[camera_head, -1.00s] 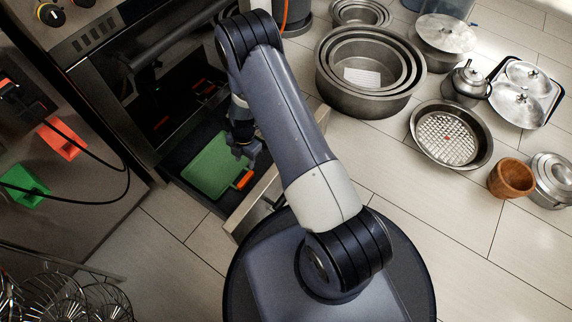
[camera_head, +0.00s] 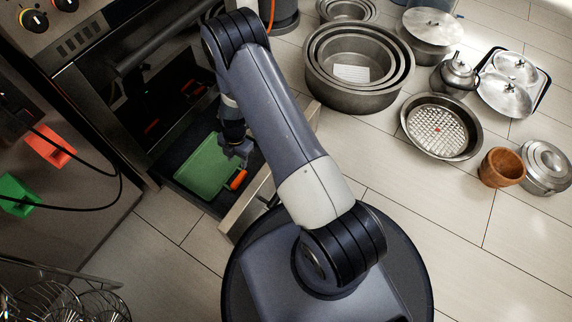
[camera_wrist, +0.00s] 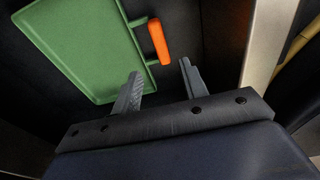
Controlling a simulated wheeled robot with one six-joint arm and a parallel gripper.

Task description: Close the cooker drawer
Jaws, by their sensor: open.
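The cooker drawer (camera_head: 243,211) is pulled out from under the cooker (camera_head: 72,58), with its light front panel towards my base. A green tray-like item (camera_head: 204,168) with an orange handle (camera_head: 238,179) lies inside the drawer. My gripper (camera_head: 240,155) is over the drawer, near the handle. In the wrist view my gripper (camera_wrist: 160,82) is open and empty, with its fingers pointing at the orange handle (camera_wrist: 159,41). The green item (camera_wrist: 85,42) is at left and the drawer's front panel (camera_wrist: 268,45) at right. I cannot tell whether the fingers touch anything.
Nested round pans (camera_head: 352,75), a round perforated pan (camera_head: 441,127), a wooden pot (camera_head: 501,167) and lidded pots stand on the tiled floor at right. Wire whisks (camera_head: 60,300) are at lower left. Clear floor (camera_head: 165,235) lies left of the drawer front.

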